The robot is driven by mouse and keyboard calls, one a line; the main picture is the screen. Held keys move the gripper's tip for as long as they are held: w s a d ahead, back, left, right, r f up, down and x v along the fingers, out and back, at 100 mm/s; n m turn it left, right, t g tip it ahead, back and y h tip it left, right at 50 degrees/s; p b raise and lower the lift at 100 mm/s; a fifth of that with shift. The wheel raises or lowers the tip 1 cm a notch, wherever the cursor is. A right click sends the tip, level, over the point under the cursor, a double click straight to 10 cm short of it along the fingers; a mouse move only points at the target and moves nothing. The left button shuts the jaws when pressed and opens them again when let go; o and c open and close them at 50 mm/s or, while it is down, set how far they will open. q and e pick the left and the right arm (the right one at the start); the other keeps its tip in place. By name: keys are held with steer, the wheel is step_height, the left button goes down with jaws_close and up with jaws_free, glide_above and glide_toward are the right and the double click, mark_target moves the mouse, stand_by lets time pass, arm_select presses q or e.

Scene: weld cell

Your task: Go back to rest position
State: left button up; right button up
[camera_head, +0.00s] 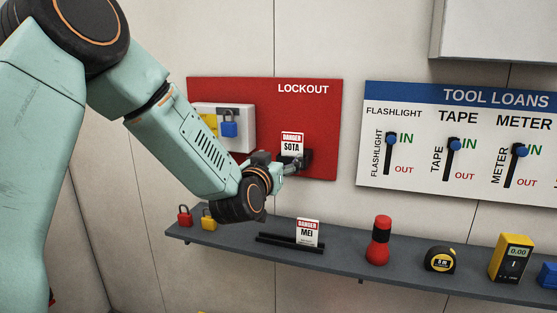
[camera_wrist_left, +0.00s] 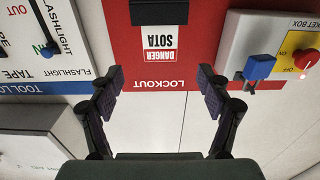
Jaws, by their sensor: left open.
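My left gripper (camera_head: 290,165) is in front of the red lockout board (camera_head: 262,110), at its lower right. In the left wrist view, which is upside down, the two fingers of this gripper (camera_wrist_left: 158,85) stand wide apart with nothing between them. A white danger tag marked SOTA (camera_head: 292,145) is on the board in a dark holder, beyond the fingers and apart from them; it also shows in the left wrist view (camera_wrist_left: 160,48). My right gripper is in neither view.
A white box with a blue padlock (camera_head: 229,124) is on the board. The grey shelf (camera_head: 338,258) below holds red (camera_head: 185,215) and yellow (camera_head: 208,217) padlocks, a MEI tag (camera_head: 308,233), a flashlight (camera_head: 379,240), a tape measure (camera_head: 440,258) and a meter (camera_head: 511,258). A tool loans board (camera_head: 470,180) hangs right.

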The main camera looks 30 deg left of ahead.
mark_target(292, 145)
arm_select(q)
steer(key=shift+w+f, duration=0.1)
steer(key=p+x, duration=0.1)
steer(key=x, duration=0.9)
steer(key=shift+w+a, duration=0.2)
steer(key=shift+w, duration=0.45)
steer(key=shift+w+a+f, duration=0.1)
steer(key=shift+w+f, duration=0.15)
steer(key=shift+w, duration=0.1)
steer(key=shift+r, duration=0.15)
steer(key=shift+s+r, duration=0.1)
steer(key=shift+s+r, duration=0.1)
steer(key=shift+s, duration=0.05)
